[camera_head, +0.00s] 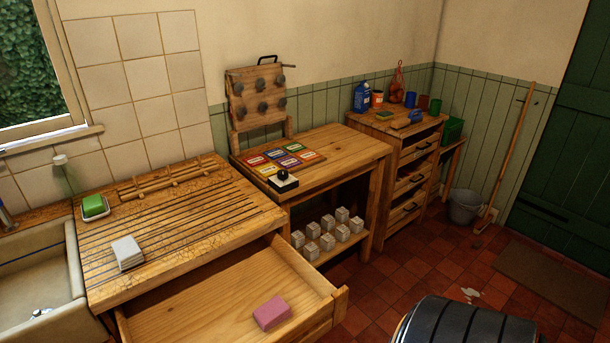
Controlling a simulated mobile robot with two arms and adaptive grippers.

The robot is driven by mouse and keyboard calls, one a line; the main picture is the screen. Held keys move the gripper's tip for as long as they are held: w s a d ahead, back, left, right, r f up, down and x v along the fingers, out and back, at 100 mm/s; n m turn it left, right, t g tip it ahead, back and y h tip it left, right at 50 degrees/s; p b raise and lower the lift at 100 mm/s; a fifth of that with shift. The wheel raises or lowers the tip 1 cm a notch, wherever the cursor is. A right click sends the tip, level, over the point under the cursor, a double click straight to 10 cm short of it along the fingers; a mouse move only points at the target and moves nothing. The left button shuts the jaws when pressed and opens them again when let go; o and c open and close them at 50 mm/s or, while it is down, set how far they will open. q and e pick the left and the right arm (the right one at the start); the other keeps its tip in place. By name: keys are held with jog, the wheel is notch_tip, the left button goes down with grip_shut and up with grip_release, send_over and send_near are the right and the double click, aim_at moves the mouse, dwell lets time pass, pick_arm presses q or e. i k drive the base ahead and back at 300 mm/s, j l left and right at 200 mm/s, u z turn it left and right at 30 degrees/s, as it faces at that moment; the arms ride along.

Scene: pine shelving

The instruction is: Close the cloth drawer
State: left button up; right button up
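The cloth drawer (196,302) is pulled out from under the wooden draining board, at the bottom middle of the head view. Its inside is bare wood, and a folded pink cloth (272,313) lies in it towards the front right. The drawer's front panel is mostly cut off by the lower picture edge; its right end (340,303) shows. No handle is visible on it. Neither of my grippers is in view.
A sink (35,275) is at left. A table with cards (335,146) and a drawer unit (412,178) stand beyond. Tiled floor at right is mostly clear.

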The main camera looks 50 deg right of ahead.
aim_at(215, 301)
jog(key=z, duration=1.2)
